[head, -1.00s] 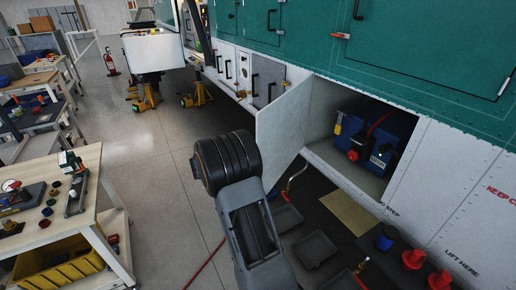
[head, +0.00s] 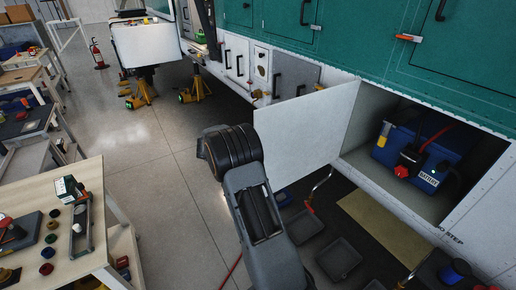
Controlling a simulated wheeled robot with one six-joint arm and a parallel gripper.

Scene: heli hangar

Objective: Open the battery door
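The battery door (head: 305,132) is a white panel standing swung out from the white lower hull in the head view. Behind it the battery bay (head: 437,203) is open. A blue battery (head: 402,150) with a black and red connector, a red cable and a "BATTERY" label sits inside. My arm rises from the bottom of the picture, its dark rounded joint in front of the floor, left of the door. My gripper's fingers do not show, so I cannot see whether they touch the door.
A workbench (head: 95,178) with tools and coloured caps stands at left. Dark trays (head: 339,258) and a tan mat (head: 383,226) lie below the bay. Yellow jacks (head: 195,92) stand farther back. The aisle floor (head: 165,155) between bench and hull is clear.

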